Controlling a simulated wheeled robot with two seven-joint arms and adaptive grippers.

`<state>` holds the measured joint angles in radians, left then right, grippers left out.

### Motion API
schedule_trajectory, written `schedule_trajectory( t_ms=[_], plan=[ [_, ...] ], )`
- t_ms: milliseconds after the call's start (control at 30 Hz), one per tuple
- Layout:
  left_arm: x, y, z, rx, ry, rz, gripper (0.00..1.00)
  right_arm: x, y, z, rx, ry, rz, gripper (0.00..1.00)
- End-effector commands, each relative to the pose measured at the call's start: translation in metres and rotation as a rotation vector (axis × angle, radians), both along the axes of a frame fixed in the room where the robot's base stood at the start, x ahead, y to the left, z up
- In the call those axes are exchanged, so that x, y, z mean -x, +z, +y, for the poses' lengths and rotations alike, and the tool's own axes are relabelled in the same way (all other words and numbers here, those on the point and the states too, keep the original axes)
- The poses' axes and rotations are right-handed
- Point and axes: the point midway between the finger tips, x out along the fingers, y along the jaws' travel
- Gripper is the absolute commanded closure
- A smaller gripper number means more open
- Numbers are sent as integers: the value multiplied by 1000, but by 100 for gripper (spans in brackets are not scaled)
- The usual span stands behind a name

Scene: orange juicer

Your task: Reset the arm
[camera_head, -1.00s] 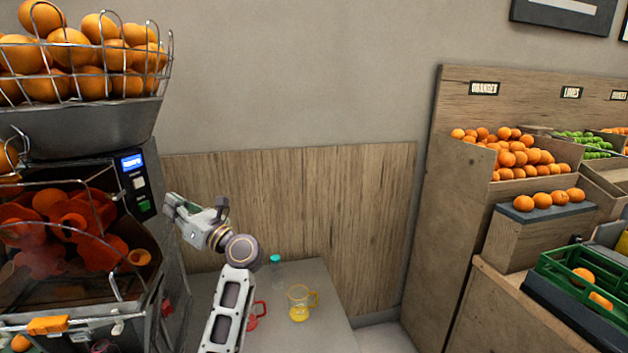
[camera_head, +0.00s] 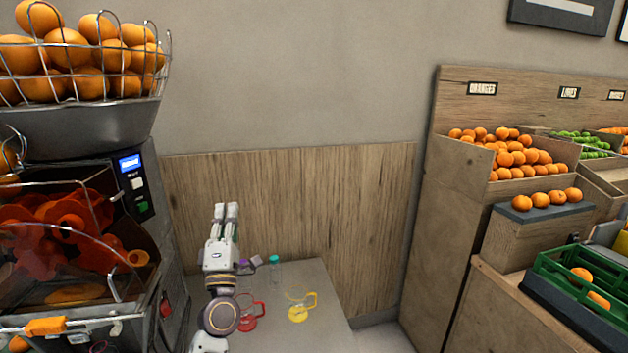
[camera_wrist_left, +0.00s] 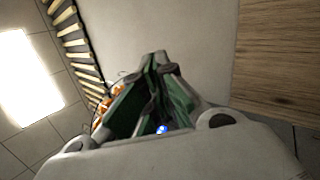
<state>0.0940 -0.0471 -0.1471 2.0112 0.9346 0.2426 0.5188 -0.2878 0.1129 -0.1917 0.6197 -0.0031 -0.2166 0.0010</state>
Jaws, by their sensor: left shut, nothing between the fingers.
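My left gripper (camera_head: 226,212) points upward in front of the wood-panelled wall, to the right of the orange juicer (camera_head: 75,235). Its arm rises from the bottom of the head view. In the left wrist view the green-lined fingers (camera_wrist_left: 158,75) come together at their tips with nothing between them. The gripper is apart from the juicer and its button panel (camera_head: 136,185). My right gripper is in neither view.
A grey table (camera_head: 325,288) holds a yellow-handled pitcher (camera_head: 299,308), a red-handled pitcher (camera_head: 248,318) and a teal-capped bottle (camera_head: 274,272). A wire basket of oranges (camera_head: 85,60) tops the juicer. Wooden fruit stands (camera_head: 455,170) stand at right.

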Motion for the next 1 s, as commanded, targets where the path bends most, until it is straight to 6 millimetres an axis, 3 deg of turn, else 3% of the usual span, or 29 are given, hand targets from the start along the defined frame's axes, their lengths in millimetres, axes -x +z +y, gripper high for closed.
schedule_trajectory(
  t_ms=[500, 800, 1000],
  plan=[
    [24, -101, -67, -572, -118, 311, 100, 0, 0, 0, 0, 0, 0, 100],
    [54, -177, -85, -889, -197, 510, 100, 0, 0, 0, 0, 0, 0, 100],
    [83, -229, -85, -1091, -257, 652, 100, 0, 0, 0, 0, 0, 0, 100]
  ],
)
